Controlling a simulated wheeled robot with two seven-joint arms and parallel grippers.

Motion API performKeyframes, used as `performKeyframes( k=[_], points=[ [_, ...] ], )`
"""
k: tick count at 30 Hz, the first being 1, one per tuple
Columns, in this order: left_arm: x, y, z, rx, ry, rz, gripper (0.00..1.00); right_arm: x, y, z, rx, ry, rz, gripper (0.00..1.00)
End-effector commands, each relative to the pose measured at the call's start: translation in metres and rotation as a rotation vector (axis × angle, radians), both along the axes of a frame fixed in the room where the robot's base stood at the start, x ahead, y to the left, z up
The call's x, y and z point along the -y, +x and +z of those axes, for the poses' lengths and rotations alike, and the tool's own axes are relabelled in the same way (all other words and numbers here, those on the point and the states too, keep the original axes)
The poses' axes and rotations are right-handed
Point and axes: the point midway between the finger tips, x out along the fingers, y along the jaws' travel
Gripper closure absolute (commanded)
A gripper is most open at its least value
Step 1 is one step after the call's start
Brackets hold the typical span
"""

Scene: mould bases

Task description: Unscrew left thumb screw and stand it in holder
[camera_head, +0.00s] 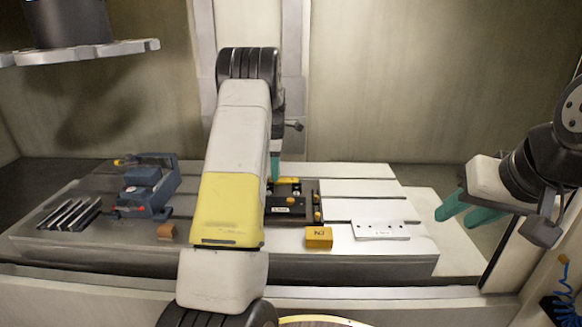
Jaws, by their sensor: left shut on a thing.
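A dark mould base (290,208) with a small pale label sits mid-table, partly hidden behind my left arm. Brass-coloured screw heads (317,216) show on its right side, and a yellow part lies at its back. My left gripper (275,166) is at the back of the mould base, mostly hidden by my arm; only a teal finger shows. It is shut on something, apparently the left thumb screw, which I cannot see. My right gripper (467,210) is open and empty, off the table's right side. I cannot make out which thing is the holder.
The slotted table (370,190) is clear at the back right. A yellow block (319,237) and a pale plate with holes (382,229) lie at the front right.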

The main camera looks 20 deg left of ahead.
Motion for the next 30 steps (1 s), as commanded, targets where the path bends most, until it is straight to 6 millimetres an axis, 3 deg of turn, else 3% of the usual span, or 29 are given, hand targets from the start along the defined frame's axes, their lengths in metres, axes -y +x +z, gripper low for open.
performKeyframes(
  k=[5,6,10,20,30],
  points=[
    [0.0,0.0,-0.001,0.0,0.0,0.0,1.0,0.0,0.0,0.0,0.0,0.0,0.0,0.64],
    [0.0,0.0,-0.001,0.0,0.0,0.0,0.77,0.0,0.0,0.0,0.0,0.0,0.0,0.64],
    [0.0,0.0,-0.001,0.0,0.0,0.0,0.54,0.0,0.0,0.0,0.0,0.0,0.0,0.64],
    [0.0,0.0,0.005,0.001,0.0,0.0,0.54,0.0,0.0,0.0,0.0,0.0,0.0,0.64],
    [0.0,0.001,0.059,0.003,0.001,0.001,0.54,0.0,0.0,0.0,0.0,0.0,0.0,0.64]
  ],
)
